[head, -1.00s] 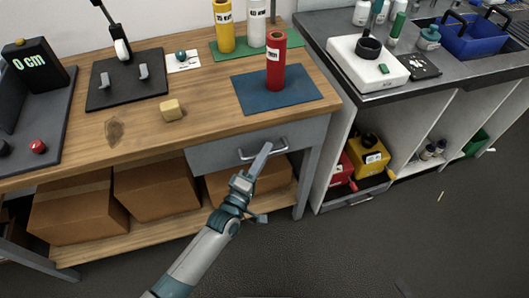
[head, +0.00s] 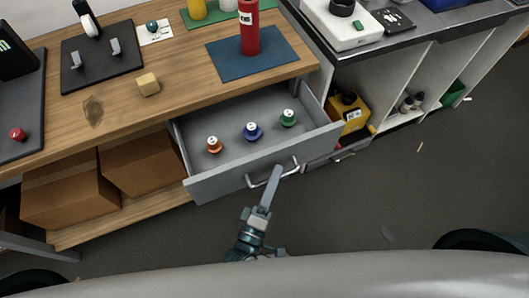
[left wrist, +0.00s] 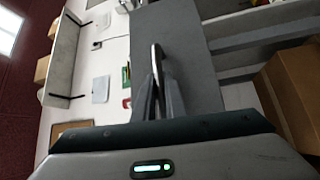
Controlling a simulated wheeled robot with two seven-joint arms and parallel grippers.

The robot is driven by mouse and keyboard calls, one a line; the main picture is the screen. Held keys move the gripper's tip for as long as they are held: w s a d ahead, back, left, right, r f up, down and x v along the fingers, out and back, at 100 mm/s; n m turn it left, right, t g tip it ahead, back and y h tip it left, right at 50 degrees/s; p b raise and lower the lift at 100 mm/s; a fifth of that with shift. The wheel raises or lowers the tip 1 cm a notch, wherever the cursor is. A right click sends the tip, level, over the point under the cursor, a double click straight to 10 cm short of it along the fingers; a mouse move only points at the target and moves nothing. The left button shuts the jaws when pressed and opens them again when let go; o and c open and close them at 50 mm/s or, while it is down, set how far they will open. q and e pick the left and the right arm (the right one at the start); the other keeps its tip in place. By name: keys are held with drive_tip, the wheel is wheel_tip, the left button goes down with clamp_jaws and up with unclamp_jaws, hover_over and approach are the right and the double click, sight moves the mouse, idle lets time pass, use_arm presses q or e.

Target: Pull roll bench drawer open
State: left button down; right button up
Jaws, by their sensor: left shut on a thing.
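The grey roll bench drawer (head: 225,184) stands pulled out from under the wooden bench top in the head view. Inside it lie an orange spool (head: 214,145), a blue spool (head: 253,131) and a green spool (head: 288,118). A metal bar handle (head: 259,183) is on its front. My left gripper (head: 274,174) is shut on the handle, with the arm coming from below. In the left wrist view the gripper's fingers (left wrist: 158,90) close at the handle before the grey drawer front (left wrist: 185,50). My right gripper is not in view.
Cardboard boxes (head: 65,200) stand on the shelf below. An open shelf unit with a yellow container (head: 347,114) stands to the right.

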use_arm(q)
drive_tip(key=s, duration=0.2)
drive_tip(key=s+d, duration=0.1)
drive_tip(key=s, duration=0.1)
drive_tip(key=shift+d, duration=0.1)
drive_tip(key=shift+s+d, duration=0.15)
drive_tip(key=shift+s, duration=0.3)
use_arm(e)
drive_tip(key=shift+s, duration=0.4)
use_arm(q)
drive_tip(key=c, duration=2.1)
unclamp_jaws()
drive_tip(key=shift+f, duration=0.1)
